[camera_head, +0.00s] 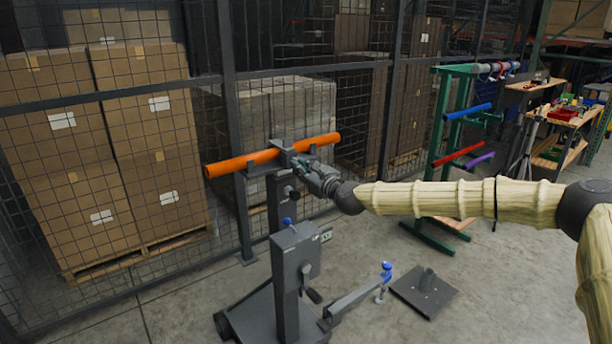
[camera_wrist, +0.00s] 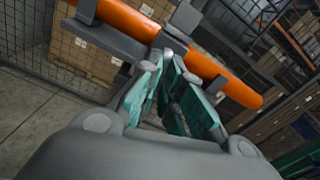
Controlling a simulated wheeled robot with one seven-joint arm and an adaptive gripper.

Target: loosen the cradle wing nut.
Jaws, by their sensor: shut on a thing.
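An orange tube (camera_head: 235,165) lies across the cradle (camera_head: 281,150) on top of a grey stand; the tube also crosses the top of the wrist view (camera_wrist: 237,88). My gripper (camera_head: 303,164) is at the cradle's near side, just under the tube. In the wrist view, the teal pads of my gripper (camera_wrist: 178,84) stand on either side of a small dark grey part below the cradle's clamp. My gripper is shut on this part, the cradle wing nut (camera_wrist: 175,92). Its wings are mostly hidden between the pads.
The grey wheeled stand (camera_head: 290,262) has a blue knob and a low arm with a blue-topped foot. A dark plate (camera_head: 424,291) lies on the floor. A mesh fence (camera_head: 228,110) stands behind. A green rack (camera_head: 446,150) with coloured tubes is at right.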

